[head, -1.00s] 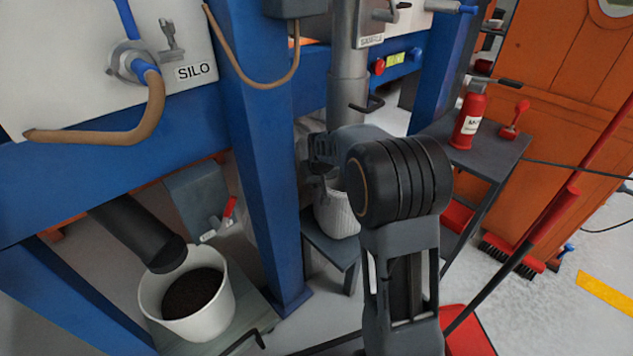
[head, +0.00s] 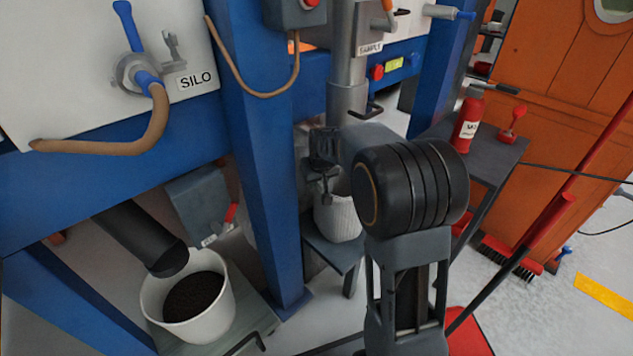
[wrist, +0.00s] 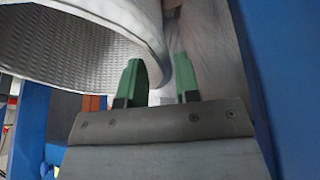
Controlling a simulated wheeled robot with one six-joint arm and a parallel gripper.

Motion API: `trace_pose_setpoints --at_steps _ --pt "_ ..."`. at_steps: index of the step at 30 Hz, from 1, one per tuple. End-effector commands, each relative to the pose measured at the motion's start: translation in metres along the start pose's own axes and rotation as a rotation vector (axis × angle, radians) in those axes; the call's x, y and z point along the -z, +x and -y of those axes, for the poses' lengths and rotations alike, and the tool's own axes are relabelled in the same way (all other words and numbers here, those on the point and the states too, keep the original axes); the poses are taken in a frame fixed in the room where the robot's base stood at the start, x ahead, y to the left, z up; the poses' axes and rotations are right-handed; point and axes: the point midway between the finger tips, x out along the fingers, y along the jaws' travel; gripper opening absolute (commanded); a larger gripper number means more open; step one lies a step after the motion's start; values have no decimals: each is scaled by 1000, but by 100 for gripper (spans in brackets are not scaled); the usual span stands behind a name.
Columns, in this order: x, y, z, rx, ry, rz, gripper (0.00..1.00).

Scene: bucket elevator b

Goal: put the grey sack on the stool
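The grey sack (head: 338,217), pale and ribbed with an open top, stands upright on the dark grey stool (head: 326,250) under the sample pipe. My gripper (head: 325,186) is at the sack's upper rim, pointing down, and hides part of its mouth. In the wrist view the sack (wrist: 75,50) fills the upper left with its woven inside. The two green fingers of my gripper (wrist: 161,82) are apart. The sack's rim curves down between them, nearer the left finger, with a clear gap to the right one. I cannot tell whether the left finger touches it.
A blue post (head: 262,150) stands left of the stool. The sample pipe (head: 347,85) hangs just above the sack. A white bucket (head: 225,310) of dark material sits at lower left. A side table (head: 490,150) with a red extinguisher (head: 467,125) stands right.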

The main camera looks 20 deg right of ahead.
Motion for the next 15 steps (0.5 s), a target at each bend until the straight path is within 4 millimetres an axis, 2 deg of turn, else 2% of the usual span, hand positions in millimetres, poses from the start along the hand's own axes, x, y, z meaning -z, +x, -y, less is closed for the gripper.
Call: trace_pose_setpoints --at_steps 1,6,15 --pt "2 -15 0 -1 0 -2 30" --pt "2 -46 0 0 0 -2 30" --pt "-1 -78 0 0 0 1 30"
